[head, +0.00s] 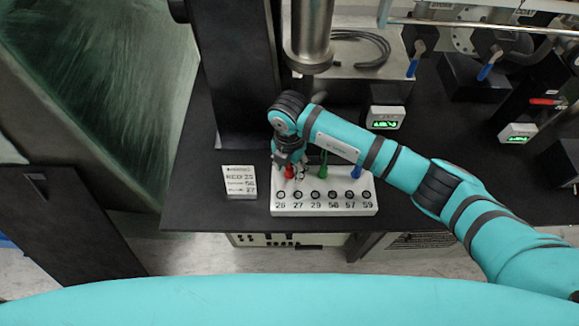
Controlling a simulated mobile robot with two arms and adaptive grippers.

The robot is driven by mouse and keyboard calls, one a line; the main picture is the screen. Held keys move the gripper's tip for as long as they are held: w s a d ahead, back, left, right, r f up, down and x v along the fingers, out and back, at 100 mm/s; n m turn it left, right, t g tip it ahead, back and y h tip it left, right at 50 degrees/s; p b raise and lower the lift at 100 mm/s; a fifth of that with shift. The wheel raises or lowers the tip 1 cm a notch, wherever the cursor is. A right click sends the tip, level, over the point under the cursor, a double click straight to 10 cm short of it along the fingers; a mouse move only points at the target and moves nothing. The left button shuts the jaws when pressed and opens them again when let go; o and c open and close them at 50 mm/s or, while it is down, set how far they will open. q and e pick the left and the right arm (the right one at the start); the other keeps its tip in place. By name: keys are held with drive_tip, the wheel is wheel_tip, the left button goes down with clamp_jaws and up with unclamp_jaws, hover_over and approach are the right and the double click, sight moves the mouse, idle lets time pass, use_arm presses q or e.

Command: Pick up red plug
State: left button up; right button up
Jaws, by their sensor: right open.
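A white socket box (325,203) sits on the black table top, with a row of round sockets labelled 26, 27, 29, 56, 57 and 59. The red plug (289,172) stands at its back left, partly hidden by my right gripper. A green plug (323,170) and a blue plug (356,171) stand to its right along the back of the box. My right gripper (293,172) is open and points down at the red plug, very close to it. I cannot tell if the fingers touch it. My left gripper is not in view.
A small white label card (239,182) with red, green and blue entries lies left of the box. A steel column (307,40) and a black post stand behind my right gripper. Two displays with green digits (385,117) and blue-handled valves stand further back right.

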drive_tip(key=shift+f, duration=0.25)
clamp_jaws()
drive_tip(key=shift+r, duration=0.15)
